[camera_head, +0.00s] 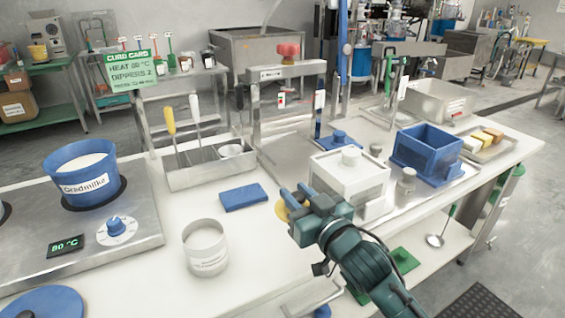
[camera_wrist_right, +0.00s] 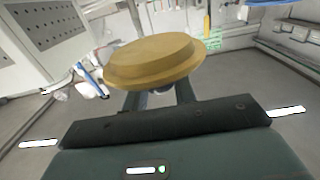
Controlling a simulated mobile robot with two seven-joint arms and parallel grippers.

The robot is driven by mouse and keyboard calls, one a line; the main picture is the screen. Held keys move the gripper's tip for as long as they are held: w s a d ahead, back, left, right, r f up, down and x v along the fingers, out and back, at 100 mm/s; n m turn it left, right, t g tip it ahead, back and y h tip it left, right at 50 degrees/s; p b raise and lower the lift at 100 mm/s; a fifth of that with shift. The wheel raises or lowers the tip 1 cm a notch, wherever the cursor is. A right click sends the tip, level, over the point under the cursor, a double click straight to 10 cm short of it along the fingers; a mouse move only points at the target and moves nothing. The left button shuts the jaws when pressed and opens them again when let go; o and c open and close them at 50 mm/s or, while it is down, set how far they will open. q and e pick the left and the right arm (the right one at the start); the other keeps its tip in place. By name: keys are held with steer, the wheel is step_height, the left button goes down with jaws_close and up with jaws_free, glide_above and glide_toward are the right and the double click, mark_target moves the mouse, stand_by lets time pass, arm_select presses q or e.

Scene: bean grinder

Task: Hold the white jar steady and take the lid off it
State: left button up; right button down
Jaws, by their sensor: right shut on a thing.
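The white jar (camera_head: 206,250) stands upright on the white counter, left of my right gripper, with a label on its front. Its top looks open, with no lid on it. My right gripper (camera_head: 291,203) is shut on a tan-yellow round lid (camera_wrist_right: 155,61), holding it apart from the jar, to its right. In the head view the lid (camera_head: 283,209) is mostly hidden behind the gripper. In the right wrist view my right gripper (camera_wrist_right: 160,98) has its fingers under the lid. My left gripper is in neither view, and nothing is seen holding the jar.
A blue labelled pot (camera_head: 82,176) stands on the hot plate (camera_head: 130,192) at left. A blue block (camera_head: 243,197) lies behind the jar. A utensil tray (camera_head: 180,176), white box mould (camera_head: 345,187) and blue box (camera_head: 428,158) stand farther back. The counter just right of the jar is clear.

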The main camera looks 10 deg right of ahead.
steer(key=shift+w+a+f, duration=0.1)
steer(key=shift+w+f, duration=0.05)
steer(key=shift+w, duration=0.1)
arm_select(q)
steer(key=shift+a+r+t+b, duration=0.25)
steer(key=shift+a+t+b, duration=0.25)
steer(key=shift+b, duration=0.65)
arm_select(e)
steer(key=shift+f, duration=4.8)
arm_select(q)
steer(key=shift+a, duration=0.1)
arm_select(e)
steer(key=shift+f, duration=0.2)
steer(key=c, duration=1.1)
jaws_free()
